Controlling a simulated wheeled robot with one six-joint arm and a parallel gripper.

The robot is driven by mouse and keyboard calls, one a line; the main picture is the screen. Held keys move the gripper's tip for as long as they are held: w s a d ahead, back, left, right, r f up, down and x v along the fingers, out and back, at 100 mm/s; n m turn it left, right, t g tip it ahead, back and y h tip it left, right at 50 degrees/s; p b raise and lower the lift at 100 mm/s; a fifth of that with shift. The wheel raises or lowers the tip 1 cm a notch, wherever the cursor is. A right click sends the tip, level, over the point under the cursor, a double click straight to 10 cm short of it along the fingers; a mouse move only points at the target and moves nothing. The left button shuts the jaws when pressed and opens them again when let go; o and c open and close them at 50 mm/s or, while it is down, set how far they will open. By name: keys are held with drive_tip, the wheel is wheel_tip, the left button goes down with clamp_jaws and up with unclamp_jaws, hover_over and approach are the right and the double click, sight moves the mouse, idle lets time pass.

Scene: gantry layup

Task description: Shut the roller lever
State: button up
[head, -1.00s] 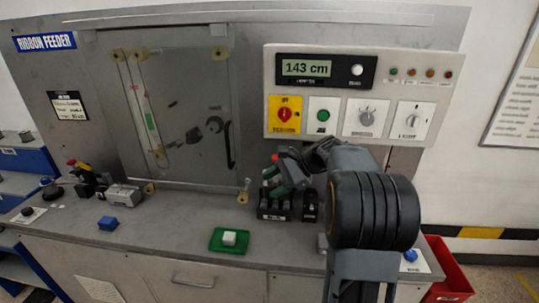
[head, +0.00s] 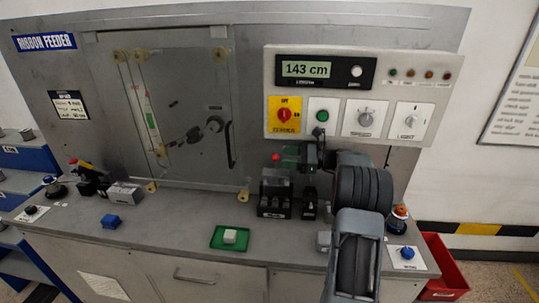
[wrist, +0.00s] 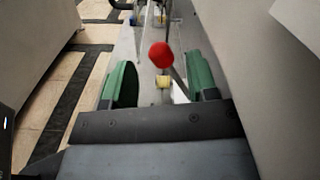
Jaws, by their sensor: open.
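The roller lever shows as a red ball knob (head: 275,157) on a thin stem, above the dark roller unit (head: 274,196) on the bench. In the wrist view the red knob (wrist: 160,54) appears between the two green fingers, with its stem running down to the right. My gripper (head: 288,157) is open, its green fingertips just right of the knob in the head view. I cannot tell whether a finger touches the knob. The lever's lower part is partly hidden.
A control panel (head: 349,95) with a 143 cm display overhangs the bench behind my arm. A red bin (head: 447,270) stands at the right.

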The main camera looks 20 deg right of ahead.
drive_tip(key=p+x, duration=0.1)
drive_tip(key=x, duration=0.5)
drive_tip(key=shift+w+a, duration=0.1)
drive_tip(key=shift+a, duration=0.05)
clamp_jaws()
idle(0.4)
